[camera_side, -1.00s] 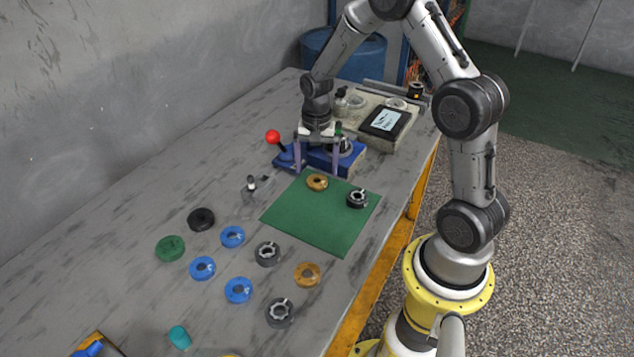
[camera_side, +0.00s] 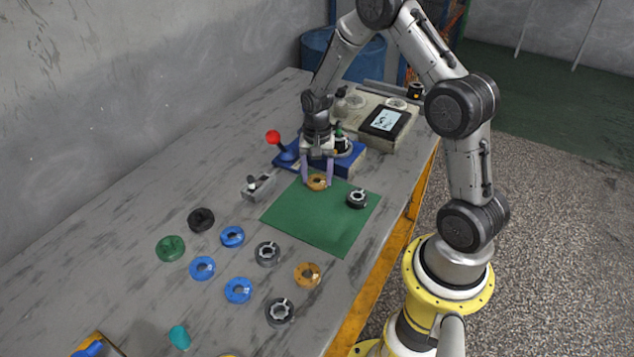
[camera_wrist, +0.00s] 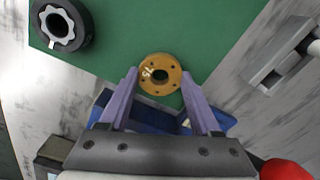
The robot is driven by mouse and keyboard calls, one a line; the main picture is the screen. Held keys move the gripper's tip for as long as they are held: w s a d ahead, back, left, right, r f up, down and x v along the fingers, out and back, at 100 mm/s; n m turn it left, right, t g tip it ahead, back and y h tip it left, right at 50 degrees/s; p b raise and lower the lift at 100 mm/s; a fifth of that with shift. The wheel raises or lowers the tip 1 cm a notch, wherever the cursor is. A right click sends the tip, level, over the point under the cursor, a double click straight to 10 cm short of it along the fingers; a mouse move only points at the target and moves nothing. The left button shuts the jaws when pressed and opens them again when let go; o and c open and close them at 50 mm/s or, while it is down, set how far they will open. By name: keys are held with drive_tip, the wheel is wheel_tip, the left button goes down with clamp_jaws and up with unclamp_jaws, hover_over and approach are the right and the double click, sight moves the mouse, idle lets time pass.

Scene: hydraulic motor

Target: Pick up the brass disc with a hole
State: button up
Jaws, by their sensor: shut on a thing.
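A brass disc with a hole (camera_side: 315,187) lies at the far end of the green mat (camera_side: 325,225). In the wrist view the disc (camera_wrist: 172,83) shows its dark centre hole and several small holes around it. My gripper (camera_side: 317,183) is down at the disc, with its two purple fingers shut on opposite sides of it. In the wrist view the fingertips of my gripper (camera_wrist: 160,73) flank the disc's rim. The disc looks flat and at mat level; I cannot tell any lift. A second brass disc (camera_side: 300,280) lies on the table off the mat.
A black-and-silver ring (camera_side: 357,204) sits on the mat's right side. A blue fixture (camera_side: 345,165) and a red-knobbed lever (camera_side: 273,137) stand just behind my gripper. A grey metal block (camera_side: 262,188) is to the left. Several blue, black and green rings lie nearer the camera.

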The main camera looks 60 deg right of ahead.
clamp_jaws()
drive_tip(key=shift+r, duration=0.1)
drive_tip(key=shift+r, duration=0.45)
wheel_tip(320, 180, up, 2)
drive_tip(key=shift+r, duration=0.15)
drive_tip(key=s+a+r, duration=0.5)
drive_tip(key=s+r, duration=0.4)
drive_tip(key=s, duration=0.4)
drive_tip(key=shift+r, duration=0.3)
drive_tip(key=shift+a+r, duration=0.1)
drive_tip(key=shift+r, duration=0.1)
